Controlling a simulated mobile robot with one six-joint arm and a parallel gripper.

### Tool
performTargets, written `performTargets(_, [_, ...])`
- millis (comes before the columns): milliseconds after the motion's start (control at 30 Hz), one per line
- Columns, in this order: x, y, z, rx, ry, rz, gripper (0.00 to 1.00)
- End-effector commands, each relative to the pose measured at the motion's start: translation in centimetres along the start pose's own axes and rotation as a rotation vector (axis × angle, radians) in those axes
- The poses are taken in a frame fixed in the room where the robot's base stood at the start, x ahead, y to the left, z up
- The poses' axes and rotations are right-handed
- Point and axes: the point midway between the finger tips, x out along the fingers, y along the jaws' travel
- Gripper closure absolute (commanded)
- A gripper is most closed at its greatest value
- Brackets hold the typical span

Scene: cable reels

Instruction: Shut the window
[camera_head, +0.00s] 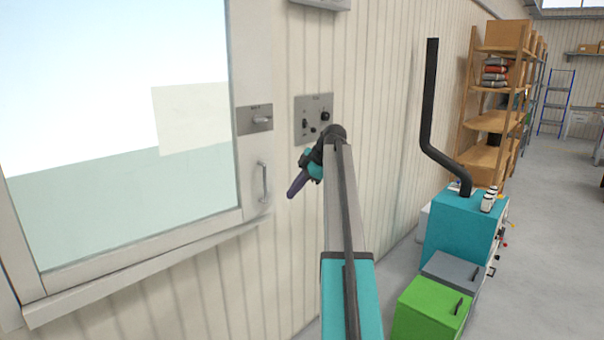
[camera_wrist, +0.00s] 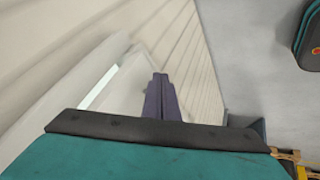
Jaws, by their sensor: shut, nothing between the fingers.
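The window (camera_head: 240,175) fills the left of the head view, with a pale frame around its glass. A vertical bar handle (camera_head: 264,183) sits on the frame's right side, and a small latch plate (camera_head: 255,119) is above it. From this angle I cannot tell whether the window stands ajar. My gripper (camera_head: 294,190) is shut and empty, just right of the handle and apart from it in the picture. In the wrist view its dark fingers (camera_wrist: 161,92) lie together, with the pale wall and a white frame or sill edge beyond. The handle is not clear there.
A grey switch panel (camera_head: 314,119) is on the wall above my gripper. A teal machine (camera_head: 465,232) with a black pipe and a green box (camera_head: 432,308) stand on the right. A wooden shelf (camera_head: 490,122) is farther back. Open floor (camera_head: 555,230) lies at the far right.

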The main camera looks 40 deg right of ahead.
Motion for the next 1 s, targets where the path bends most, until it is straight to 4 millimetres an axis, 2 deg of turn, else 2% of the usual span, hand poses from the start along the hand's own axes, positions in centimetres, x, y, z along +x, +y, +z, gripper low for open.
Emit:
performTargets(33, [2.6, -1.3, 0.0, 0.030, -0.003, -0.021, 1.00])
performTargets(100, [5.9, -2.7, -0.1, 0.079, -0.009, -0.049, 1.00])
performTargets(267, [13.2, -6.4, -0.2, 0.191, -0.034, -0.110, 1.00])
performTargets(500, [23.2, -13.0, -0.5, 0.350, -0.092, -0.198, 1.00])
performTargets(700, [30.5, -19.5, -0.8, 0.470, -0.159, -0.263, 1.00])
performTargets(867, [35.6, -25.1, -1.1, 0.559, -0.221, -0.309, 1.00])
performTargets(1000, [39.4, -30.3, -1.2, 0.631, -0.282, -0.344, 1.00])
